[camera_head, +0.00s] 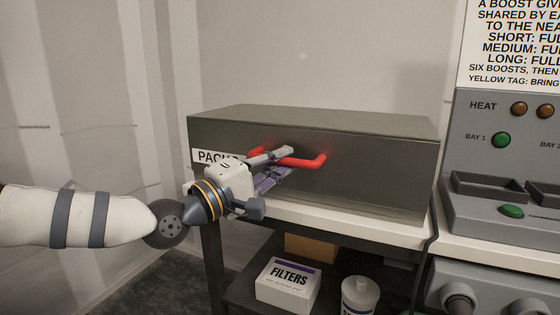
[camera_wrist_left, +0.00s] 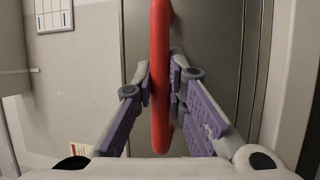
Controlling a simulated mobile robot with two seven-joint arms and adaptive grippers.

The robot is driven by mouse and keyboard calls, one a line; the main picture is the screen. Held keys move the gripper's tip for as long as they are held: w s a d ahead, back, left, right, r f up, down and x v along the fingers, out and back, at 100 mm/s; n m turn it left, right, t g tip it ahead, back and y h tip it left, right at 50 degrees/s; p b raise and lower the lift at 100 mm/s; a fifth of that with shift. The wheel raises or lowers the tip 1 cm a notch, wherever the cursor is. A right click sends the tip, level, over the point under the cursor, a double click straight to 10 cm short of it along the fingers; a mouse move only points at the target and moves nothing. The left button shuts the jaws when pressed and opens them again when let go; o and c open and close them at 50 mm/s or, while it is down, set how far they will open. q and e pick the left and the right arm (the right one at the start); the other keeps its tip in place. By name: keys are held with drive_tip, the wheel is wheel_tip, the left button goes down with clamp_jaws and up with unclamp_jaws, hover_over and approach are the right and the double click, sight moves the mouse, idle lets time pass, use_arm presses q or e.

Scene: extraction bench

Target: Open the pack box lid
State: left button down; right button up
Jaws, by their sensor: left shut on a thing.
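The pack box (camera_head: 370,150) is a dark grey-green box on a white-topped bench, with a label reading "PACKS" partly hidden by my gripper. Its lid looks closed. A red bar handle (camera_head: 310,162) stands out from its front face. My left gripper (camera_head: 284,158) is at the handle, its fingers on either side of the bar. In the left wrist view the red handle (camera_wrist_left: 160,80) runs up the picture between the purple-padded fingers (camera_wrist_left: 161,82), which are shut on it. My right gripper is not in view.
A grey console (camera_head: 500,205) with buttons and black trays stands right of the box. A lower shelf holds a white FILTERS box (camera_head: 288,283) and a white canister (camera_head: 359,297). The wall is close behind. The space above the box is clear.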

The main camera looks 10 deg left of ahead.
use_arm(q)
drive_tip(key=shift+r, duration=0.1)
wheel_tip(320, 180, up, 17)
drive_tip(key=w+n+g+y+p, duration=0.1)
drive_tip(key=w+p, duration=0.1)
drive_tip(key=p, duration=0.4)
drive_tip(key=shift+d+r+g+y+p, duration=0.2)
drive_tip(key=shift+d+g+y+p, duration=0.1)
drive_tip(key=shift+d+g+y, duration=0.1)
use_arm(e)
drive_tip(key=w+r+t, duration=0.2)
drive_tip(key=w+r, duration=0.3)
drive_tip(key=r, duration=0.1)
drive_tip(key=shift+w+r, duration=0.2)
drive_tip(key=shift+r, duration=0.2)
